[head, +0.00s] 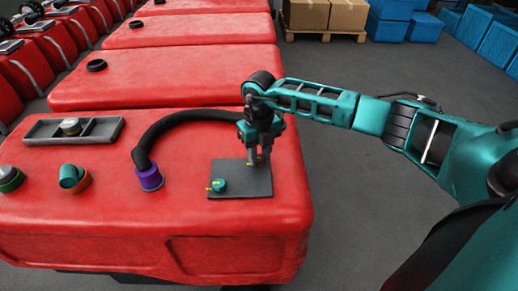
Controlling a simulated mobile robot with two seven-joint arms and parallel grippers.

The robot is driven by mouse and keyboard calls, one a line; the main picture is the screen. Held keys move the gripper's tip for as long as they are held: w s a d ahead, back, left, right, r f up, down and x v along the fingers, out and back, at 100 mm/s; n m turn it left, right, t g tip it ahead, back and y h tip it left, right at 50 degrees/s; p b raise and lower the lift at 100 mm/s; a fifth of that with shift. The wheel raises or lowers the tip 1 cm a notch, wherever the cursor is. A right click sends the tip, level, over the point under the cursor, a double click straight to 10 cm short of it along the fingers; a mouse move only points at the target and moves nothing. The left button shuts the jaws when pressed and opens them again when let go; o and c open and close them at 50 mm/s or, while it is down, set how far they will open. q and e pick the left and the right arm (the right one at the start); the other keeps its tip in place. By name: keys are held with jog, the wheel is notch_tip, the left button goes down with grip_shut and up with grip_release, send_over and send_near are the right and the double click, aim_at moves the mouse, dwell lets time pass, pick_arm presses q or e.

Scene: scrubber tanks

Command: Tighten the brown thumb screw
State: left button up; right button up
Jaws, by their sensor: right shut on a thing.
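My right gripper (259,161) points down over the dark grey plate (243,187) on the nearest red tank. Its fingers are shut on a small brownish thing at the plate's back right part, which fits the brown thumb screw. The fingers hide most of it, so I cannot tell how far it sits in the plate. A teal round fitting (219,185) with small yellow parts is on the left part of the plate. My left gripper is not in view.
On the red tank (200,235), a black hose (182,119) arches to a purple collar (149,178). Left of it are a teal elbow (70,176), a green and orange ring (10,178) and a grey tray (41,132). Grey floor (345,185) is clear at right.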

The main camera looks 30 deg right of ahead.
aim_at(259, 157)
jog(key=shift+w+d+r+m+p, duration=0.1)
jog(key=shift+r+m+p, duration=0.15)
jog(key=shift+m, duration=0.95)
jog(key=shift+f, duration=0.1)
jog(key=o, duration=1.1)
jog(key=shift+c, duration=0.2)
notch_tip(259, 157, up, 13)
jog(key=p, duration=0.1)
jog(key=shift+f, duration=0.1)
